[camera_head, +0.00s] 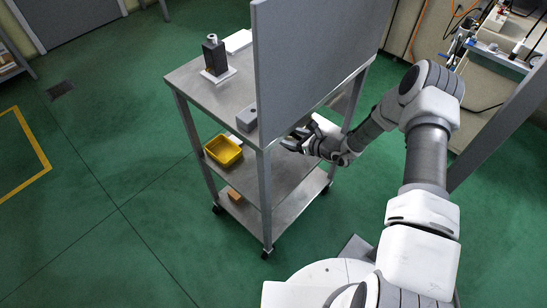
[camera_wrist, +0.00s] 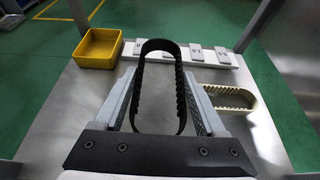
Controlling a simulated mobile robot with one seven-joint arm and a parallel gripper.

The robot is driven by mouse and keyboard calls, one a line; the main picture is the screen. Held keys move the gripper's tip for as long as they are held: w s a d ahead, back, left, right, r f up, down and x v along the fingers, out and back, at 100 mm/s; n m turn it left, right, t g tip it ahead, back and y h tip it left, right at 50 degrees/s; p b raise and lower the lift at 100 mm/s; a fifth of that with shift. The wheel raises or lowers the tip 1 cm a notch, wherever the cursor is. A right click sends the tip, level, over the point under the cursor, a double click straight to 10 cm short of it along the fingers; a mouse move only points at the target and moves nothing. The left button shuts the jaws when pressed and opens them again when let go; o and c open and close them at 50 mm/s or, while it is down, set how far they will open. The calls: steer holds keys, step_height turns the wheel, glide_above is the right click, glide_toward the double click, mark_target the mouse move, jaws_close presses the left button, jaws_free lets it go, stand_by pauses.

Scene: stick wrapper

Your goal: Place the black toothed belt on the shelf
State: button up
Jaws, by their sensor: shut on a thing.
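The black toothed belt (camera_wrist: 160,45) is an upright-looking long loop in the wrist view, with teeth on its inner side. My gripper (camera_wrist: 159,85) is shut on it, one finger along each side, and the loop's far end reaches past the fingertips. In the head view my gripper (camera_head: 297,140) is at the right side of the grey shelf unit (camera_head: 279,200), over its middle shelf. The belt cannot be told apart there. The middle shelf (camera_wrist: 85,105) lies below the belt in the wrist view; whether they touch is unclear.
A cream toothed belt (camera_wrist: 230,97) lies on the shelf to the right. A yellow bin (camera_wrist: 98,48) stands at the far left, and several white label blocks (camera_wrist: 222,56) line the far edge. A tall grey panel (camera_head: 310,60) rises above.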

steer(key=b, duration=0.1)
glide_above(273, 168)
step_height(273, 168, down, 4)
steer(key=shift+f, duration=0.2)
steer(key=shift+f+b, duration=0.8)
steer(key=shift+f, duration=1.25)
steer(key=shift+f, duration=0.2)
steer(key=o, duration=1.3)
steer(key=shift+r, duration=0.1)
